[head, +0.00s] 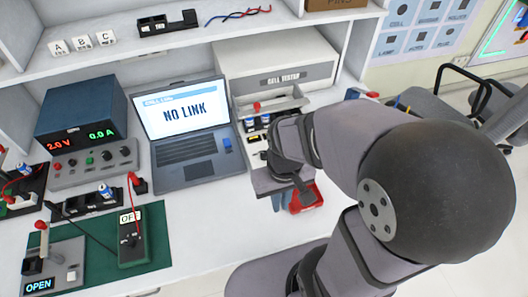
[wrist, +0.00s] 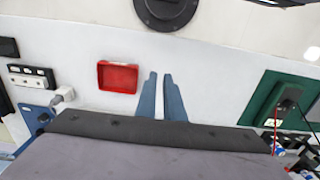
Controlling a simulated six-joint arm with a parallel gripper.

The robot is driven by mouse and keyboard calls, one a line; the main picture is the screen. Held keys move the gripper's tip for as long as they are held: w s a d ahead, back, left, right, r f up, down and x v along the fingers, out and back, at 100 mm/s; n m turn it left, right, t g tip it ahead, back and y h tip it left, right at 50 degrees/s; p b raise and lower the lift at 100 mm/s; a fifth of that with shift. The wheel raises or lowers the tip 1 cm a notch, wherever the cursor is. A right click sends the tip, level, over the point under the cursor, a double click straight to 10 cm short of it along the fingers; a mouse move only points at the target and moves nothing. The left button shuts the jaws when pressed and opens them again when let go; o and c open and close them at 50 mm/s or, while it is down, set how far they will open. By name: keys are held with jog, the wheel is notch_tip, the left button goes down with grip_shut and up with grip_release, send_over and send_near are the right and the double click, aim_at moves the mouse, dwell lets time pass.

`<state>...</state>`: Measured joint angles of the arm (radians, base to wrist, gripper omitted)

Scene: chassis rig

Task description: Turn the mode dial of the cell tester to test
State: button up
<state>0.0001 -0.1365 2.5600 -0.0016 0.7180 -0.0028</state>
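The cell tester (head: 275,62) is a white box with a dark "CELL TESTER" label, at the back of the bench right of the laptop. Its front part carries a grey flap and a red knob-like part (head: 257,107). My arm covers much of the area in front of it, and I cannot make out the mode dial in either view. My gripper (head: 281,204) points down in front of the tester, apart from it, near a red tray (head: 308,197). In the wrist view its two blue fingers (wrist: 161,74) stand with a narrow empty gap between them.
The laptop (head: 185,135) reads "NO LINK". A power supply (head: 85,115), a green mat (head: 157,235) with a meter marked "OFF", and a lever box reading "OPEN" (head: 50,262) occupy the left. The white bench is bare in front of the laptop. A chair stands at the right.

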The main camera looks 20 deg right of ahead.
jog(key=o, duration=0.5)
jog(key=shift+d, duration=0.1)
jog(key=shift+o, duration=0.8)
jog(key=shift+s+f, duration=0.25)
jog(key=shift+s, duration=0.05)
jog(key=w+f, duration=0.2)
jog(key=w, duration=0.2)
jog(key=w+d+f+g, duration=0.1)
jog(key=w+f, duration=0.2)
jog(key=w, duration=0.1)
jog(key=w+d+f+g+p, duration=0.1)
jog(key=w+f, duration=0.2)
jog(key=w, duration=0.2)
jog(key=shift+d+f, duration=0.25)
jog(key=r+n+t, duration=0.1)
jog(key=n, duration=0.1)
send_over(264, 153)
jog(key=s, duration=0.4)
jog(key=w+r+n, duration=0.1)
jog(key=w+r, duration=0.1)
jog(key=w+r+n+t, duration=0.1)
jog(key=w+r, duration=0.1)
jog(key=shift+w+d+n, duration=0.1)
jog(key=shift+w+n, duration=0.3)
jog(key=n, duration=0.3)
jog(key=shift+s, duration=0.4)
jog(key=shift+f+p, duration=0.95)
jog(key=shift+f, duration=2.7)
